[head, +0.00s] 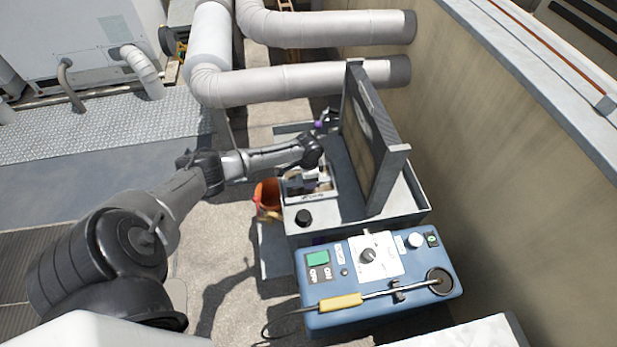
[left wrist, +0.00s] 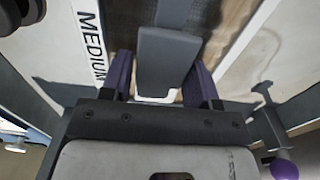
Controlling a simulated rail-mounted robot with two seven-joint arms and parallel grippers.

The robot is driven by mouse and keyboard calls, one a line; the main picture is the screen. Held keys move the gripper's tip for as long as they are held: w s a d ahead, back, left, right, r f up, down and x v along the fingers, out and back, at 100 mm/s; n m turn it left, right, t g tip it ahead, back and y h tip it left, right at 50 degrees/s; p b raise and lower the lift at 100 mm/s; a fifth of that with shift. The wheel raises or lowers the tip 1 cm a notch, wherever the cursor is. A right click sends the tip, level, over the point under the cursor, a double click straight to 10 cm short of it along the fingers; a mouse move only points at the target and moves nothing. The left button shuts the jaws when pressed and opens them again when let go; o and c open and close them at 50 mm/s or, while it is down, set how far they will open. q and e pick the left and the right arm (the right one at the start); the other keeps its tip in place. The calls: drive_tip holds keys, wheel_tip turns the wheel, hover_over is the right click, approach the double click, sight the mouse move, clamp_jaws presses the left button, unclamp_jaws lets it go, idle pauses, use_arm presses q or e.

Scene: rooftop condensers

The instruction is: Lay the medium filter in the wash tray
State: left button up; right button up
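The medium filter (head: 318,193) has a pale frame with dark lettering and brown mesh. It lies in the grey tray-like unit at centre. In the left wrist view its white rim reads MEDIUM (left wrist: 91,48), and a grey upright handle (left wrist: 168,60) stands over the mesh. My left gripper (head: 313,180) is down at this filter. In the left wrist view its purple-padded fingers (left wrist: 163,85) stand on both sides of the handle, with narrow gaps apparent. The fingertips are partly hidden. I cannot single out the wash tray with certainty. My right gripper is not in view.
A tall framed panel (head: 367,145) stands upright close to the right of my left gripper. A blue control box (head: 330,275) with a yellow-handled wand (head: 340,302) is in front. An orange bucket (head: 266,195) is at left. Thick pipes (head: 300,85) run behind; a wall bounds the right.

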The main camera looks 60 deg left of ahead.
use_arm(q)
drive_tip(key=o, duration=0.3)
